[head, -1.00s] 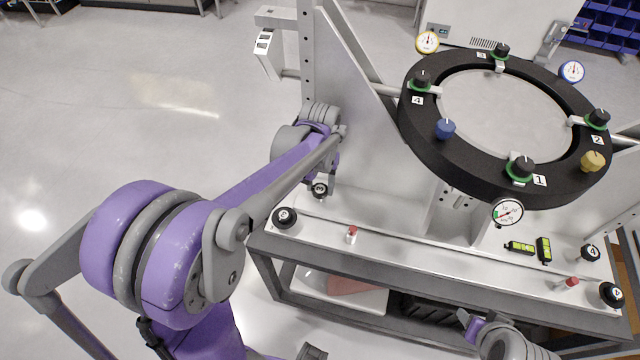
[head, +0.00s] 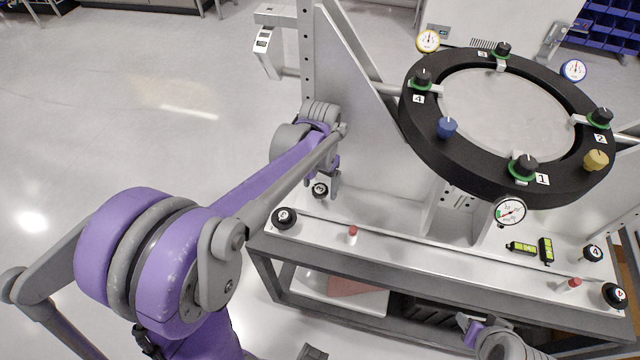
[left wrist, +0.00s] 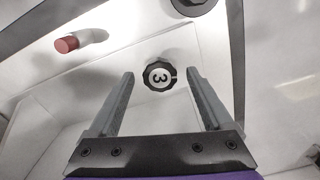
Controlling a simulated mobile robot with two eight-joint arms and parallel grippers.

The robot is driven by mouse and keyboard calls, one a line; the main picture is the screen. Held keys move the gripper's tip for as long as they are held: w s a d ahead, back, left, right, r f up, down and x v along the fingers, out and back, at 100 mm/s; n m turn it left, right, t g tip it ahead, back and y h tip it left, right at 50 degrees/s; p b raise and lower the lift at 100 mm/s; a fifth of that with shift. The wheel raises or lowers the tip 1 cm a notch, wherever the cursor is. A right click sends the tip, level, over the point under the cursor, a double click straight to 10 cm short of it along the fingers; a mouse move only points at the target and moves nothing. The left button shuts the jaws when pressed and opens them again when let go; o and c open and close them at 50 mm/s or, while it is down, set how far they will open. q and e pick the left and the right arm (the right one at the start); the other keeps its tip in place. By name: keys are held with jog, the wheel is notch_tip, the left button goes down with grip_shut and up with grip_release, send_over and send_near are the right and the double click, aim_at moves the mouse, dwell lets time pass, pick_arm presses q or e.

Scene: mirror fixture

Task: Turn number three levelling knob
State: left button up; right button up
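The number three levelling knob (left wrist: 160,76) is a black round knob with a white cap marked 3. In the left wrist view it lies between the tips of my left gripper (left wrist: 158,80), with a gap on each side. The fingers are spread and hold nothing. In the head view the knob (head: 320,190) sits at the back left of the base, and my left gripper (head: 329,182) hangs down right over it. The gripper partly hides that corner. Part of my right arm, perhaps its gripper (head: 472,326), shows at the bottom; its fingers are unclear.
Other black base knobs stand at the front left (head: 284,218), right (head: 592,252) and front right (head: 614,294). A red pin (head: 352,235) rises from the base plate. The black mirror ring (head: 420,130) carries its own numbered knobs. An upright plate (head: 360,140) stands right of my left gripper.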

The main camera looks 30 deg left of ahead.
aim_at(320, 189)
pick_arm(q)
jog(key=shift+r, duration=0.1)
notch_tip(320, 189, up, 11)
jog(key=shift+p, duration=0.35)
jog(key=shift+f, duration=0.2)
dwell(0.4)
jog(key=s+d+f+t, duration=0.2)
jog(key=s+d+f, duration=0.1)
jog(key=s, duration=0.4)
jog(key=s+d+f+t, duration=0.3)
jog(key=s+d+f, duration=0.1)
jog(key=s, duration=0.3)
jog(key=shift+s+f+t, duration=0.3)
jog(key=shift+s+f, duration=0.1)
jog(key=shift+f, duration=0.15)
dwell(0.6)
